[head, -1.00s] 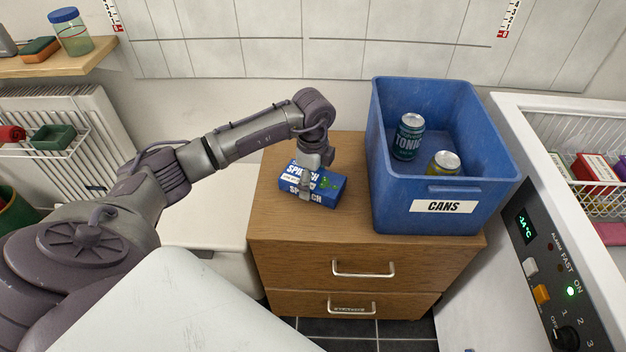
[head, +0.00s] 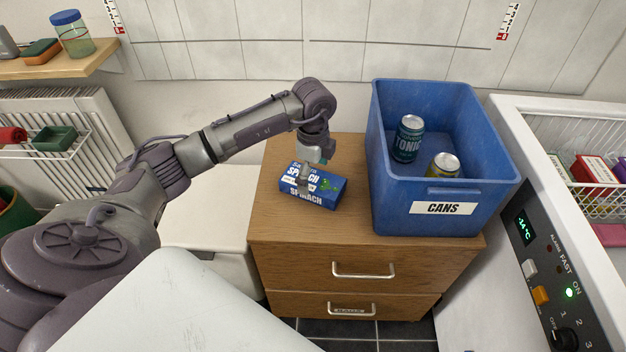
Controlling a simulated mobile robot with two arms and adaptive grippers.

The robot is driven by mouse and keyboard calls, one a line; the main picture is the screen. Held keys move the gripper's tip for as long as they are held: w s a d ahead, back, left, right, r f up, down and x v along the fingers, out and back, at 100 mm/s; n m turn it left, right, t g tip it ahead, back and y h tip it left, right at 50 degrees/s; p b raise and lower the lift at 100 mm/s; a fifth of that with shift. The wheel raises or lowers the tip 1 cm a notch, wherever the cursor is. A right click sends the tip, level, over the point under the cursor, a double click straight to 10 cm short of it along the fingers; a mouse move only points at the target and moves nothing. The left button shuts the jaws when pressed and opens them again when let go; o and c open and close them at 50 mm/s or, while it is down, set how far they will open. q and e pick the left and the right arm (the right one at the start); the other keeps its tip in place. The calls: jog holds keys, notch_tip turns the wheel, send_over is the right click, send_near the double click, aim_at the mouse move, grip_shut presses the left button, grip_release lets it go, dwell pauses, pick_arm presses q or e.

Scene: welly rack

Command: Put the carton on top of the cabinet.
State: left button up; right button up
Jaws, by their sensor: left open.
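The carton (head: 326,187) is a blue spinach box lying flat on the wooden top of the cabinet (head: 275,220), left of the blue bin. My left gripper (head: 305,178) is open, pointing down just over the carton. A finger hides part of the carton's label, and I cannot tell whether it touches the box. My right gripper is out of view.
An open chest freezer (head: 545,255) is at the right. The cabinet top's front left is clear.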

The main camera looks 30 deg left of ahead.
aim_at(313, 179)
pick_arm(q)
notch_tip(313, 179, up, 10)
jog(key=shift+f+p, duration=0.25)
jog(key=shift+p, duration=0.15)
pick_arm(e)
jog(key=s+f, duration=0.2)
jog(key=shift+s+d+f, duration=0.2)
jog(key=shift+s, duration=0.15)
